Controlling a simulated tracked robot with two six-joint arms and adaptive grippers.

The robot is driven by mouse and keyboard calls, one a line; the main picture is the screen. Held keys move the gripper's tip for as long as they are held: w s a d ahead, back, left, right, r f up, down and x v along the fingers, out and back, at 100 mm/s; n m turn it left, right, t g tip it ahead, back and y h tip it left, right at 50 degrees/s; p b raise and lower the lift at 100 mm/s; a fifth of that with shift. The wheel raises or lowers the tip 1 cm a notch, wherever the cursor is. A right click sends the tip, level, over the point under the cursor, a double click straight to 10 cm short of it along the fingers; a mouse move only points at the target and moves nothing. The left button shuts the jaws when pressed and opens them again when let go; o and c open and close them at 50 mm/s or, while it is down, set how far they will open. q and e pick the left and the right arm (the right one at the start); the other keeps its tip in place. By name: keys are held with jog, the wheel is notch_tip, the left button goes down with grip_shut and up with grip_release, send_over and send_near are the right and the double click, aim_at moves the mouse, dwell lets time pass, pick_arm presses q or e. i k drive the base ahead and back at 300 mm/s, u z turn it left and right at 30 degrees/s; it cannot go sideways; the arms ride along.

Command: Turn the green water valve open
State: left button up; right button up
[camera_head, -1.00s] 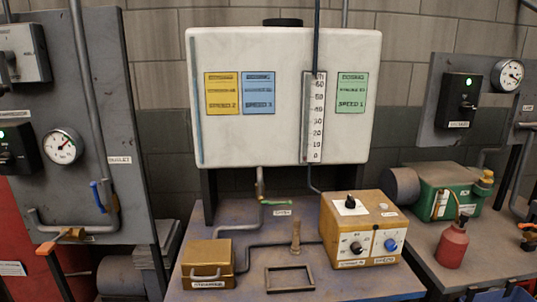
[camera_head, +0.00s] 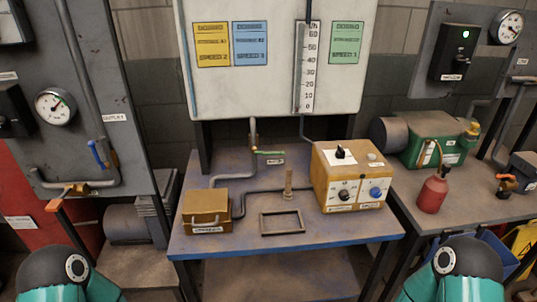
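The green valve handle (camera_head: 268,153) sits on the grey pipe that comes down below the white tank (camera_head: 275,60). The handle lies roughly level and points to the right, with a small label beside it. My two arms show only as dark and teal links at the bottom left and bottom right corners. Neither gripper is in view, and nothing touches the valve.
The blue-grey table (camera_head: 290,233) carries a brass box (camera_head: 206,210), a black frame (camera_head: 282,222), a small post (camera_head: 288,184) and an orange control box (camera_head: 352,178). A red bottle (camera_head: 432,193) stands on the right bench. A blue-handled valve (camera_head: 97,154) is on the left panel.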

aim_at(269, 153)
jog(key=u, duration=0.85)
jog(key=k, duration=0.95)
jog(key=z, duration=0.7)
jog(key=i, duration=1)
